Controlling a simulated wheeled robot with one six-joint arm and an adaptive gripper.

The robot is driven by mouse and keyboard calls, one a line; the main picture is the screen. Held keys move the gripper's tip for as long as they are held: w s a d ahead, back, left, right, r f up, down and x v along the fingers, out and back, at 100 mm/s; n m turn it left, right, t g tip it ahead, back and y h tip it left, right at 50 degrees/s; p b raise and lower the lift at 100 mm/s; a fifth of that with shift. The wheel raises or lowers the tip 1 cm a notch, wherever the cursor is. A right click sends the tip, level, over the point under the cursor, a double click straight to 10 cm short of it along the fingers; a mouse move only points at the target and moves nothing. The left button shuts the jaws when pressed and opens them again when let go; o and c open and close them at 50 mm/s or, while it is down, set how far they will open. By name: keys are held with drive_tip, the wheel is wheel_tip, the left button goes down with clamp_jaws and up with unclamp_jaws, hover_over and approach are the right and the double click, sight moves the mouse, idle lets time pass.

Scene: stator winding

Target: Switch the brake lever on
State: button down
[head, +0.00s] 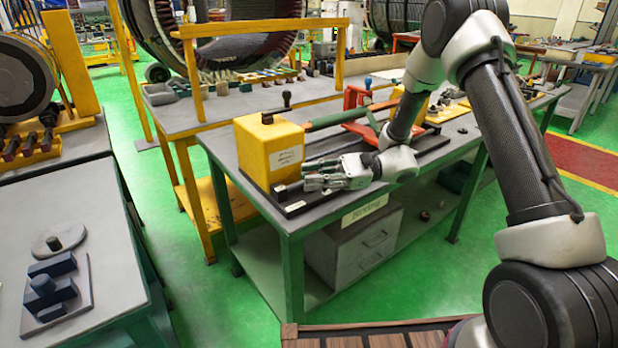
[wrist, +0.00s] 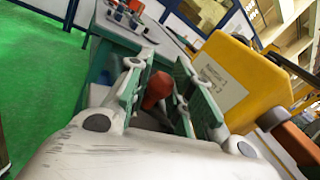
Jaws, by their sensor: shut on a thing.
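A yellow box (head: 268,150) with a white label stands on the green-legged bench (head: 233,153). It also shows in the wrist view (wrist: 240,78), to the right of my fingers. My gripper (head: 308,175) is low in front of the box. In the wrist view my gripper (wrist: 158,95) has its two fingers on either side of a red-brown knob (wrist: 157,90), shut on it. I take this knob for the brake lever's handle. Its stem and pivot are hidden by my fingers, and its on or off position cannot be told.
A green bar (head: 335,118) and red frame (head: 360,98) lie behind my wrist. A drawer cabinet (head: 352,240) stands under the bench. Green floor (head: 220,290) is open at left.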

drive_tip(key=shift+w+d+n+g+h, duration=0.15)
drive_tip(key=shift+d+n+g+h, duration=0.1)
drive_tip(key=shift+n+g, duration=0.55)
drive_tip(key=shift+w+d+n+g+h, duration=0.2)
drive_tip(key=shift+n+g, duration=0.3)
drive_tip(key=shift+g, duration=0.5)
drive_tip(key=shift+d, duration=0.1)
drive_tip(key=c, duration=1.3)
unclamp_jaws()
drive_tip(key=shift+s+f, duration=0.1)
drive_tip(key=shift+d, duration=0.1)
drive_tip(key=v, duration=1.2)
